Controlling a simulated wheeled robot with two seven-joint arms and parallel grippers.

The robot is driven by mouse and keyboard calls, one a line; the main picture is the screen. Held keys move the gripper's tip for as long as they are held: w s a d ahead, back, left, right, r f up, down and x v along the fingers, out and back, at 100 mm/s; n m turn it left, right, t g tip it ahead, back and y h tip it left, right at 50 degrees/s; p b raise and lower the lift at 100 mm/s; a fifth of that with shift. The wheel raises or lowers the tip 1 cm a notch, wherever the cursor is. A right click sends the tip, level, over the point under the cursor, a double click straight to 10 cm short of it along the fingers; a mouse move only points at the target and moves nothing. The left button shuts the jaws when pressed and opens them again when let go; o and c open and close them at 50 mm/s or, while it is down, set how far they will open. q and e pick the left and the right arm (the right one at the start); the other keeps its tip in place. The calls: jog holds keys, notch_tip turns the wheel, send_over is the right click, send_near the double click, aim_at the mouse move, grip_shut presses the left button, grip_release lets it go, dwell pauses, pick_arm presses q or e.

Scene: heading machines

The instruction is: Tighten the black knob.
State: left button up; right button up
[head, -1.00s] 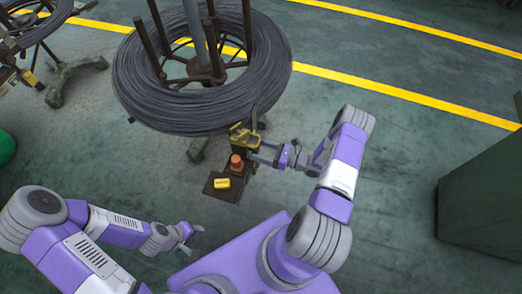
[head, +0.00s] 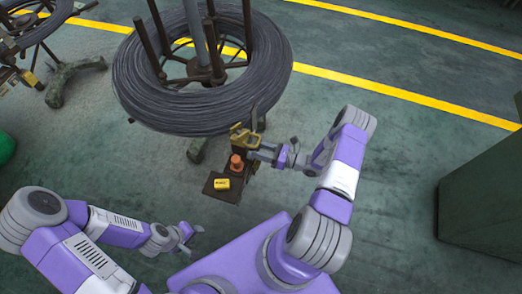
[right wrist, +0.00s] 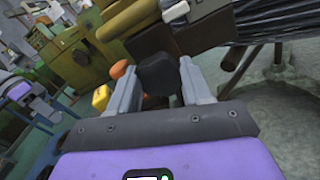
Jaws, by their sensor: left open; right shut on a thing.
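The black knob (right wrist: 159,75) shows in the right wrist view between the two fingers of my right gripper (right wrist: 158,82). The fingers are shut on it, one on each side. In the head view my right gripper (head: 258,152) is at the small stand beside the wire coil, and the knob is too small or hidden to make out there. My left gripper (head: 194,233) is open and empty, low in the head view, well apart from the stand.
An orange-red part (head: 236,162) and a yellow box (head: 222,184) are on the dark plate (head: 226,195) beside my right gripper. A large wire coil (head: 200,105) stands just behind. A green cabinet (head: 485,195) is at the right. Open floor lies between.

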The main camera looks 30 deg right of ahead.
jog(key=o, duration=1.1)
jog(key=shift+c, duration=0.2)
jog(key=shift+s+d, duration=0.1)
jog(key=v, duration=0.7)
jog(key=shift+s+p, duration=0.15)
jog(key=shift+p, duration=0.3)
